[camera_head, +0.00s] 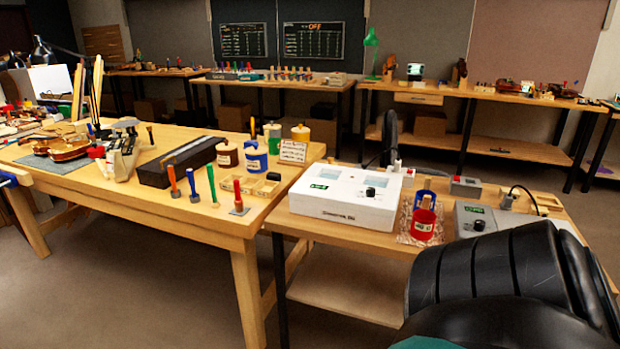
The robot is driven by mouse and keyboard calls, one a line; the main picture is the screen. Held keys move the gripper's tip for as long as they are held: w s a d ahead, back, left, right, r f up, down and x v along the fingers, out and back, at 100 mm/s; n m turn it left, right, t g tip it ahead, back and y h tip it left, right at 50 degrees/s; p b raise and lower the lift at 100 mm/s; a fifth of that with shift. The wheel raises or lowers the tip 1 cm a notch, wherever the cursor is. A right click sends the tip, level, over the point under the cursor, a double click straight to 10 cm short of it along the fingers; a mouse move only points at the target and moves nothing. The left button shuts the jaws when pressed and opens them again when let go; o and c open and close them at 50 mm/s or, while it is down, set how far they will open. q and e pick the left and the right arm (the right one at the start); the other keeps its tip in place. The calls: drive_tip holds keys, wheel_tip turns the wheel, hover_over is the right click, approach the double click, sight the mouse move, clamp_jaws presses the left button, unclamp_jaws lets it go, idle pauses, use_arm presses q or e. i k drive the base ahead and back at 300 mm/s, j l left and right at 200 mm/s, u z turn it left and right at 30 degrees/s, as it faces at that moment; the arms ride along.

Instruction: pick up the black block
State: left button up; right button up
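A long dark block (160,179) with a grey strip along its top lies on the left wooden bench (215,222). A small black piece (273,176) sits at the right end of a shallow wooden tray (250,186) near that bench's right edge. I cannot tell for sure which of these two is the black block. Neither of my grippers shows. A black segmented part of my own arm fills the lower right corner and hides part of the right table.
Upright colored-handled tools (212,185) stand in front of the long block; labelled jars (254,155) stand behind the tray. A violin (69,148) lies at left. A white box with gauges (346,195) and a red cup (424,217) occupy the right table.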

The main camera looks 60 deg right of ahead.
sight(274, 176)
drive_tip(key=z, duration=1.7)
drive_tip(key=i+j+u, duration=0.1)
drive_tip(key=i+u, duration=0.3)
drive_tip(key=i, duration=0.5)
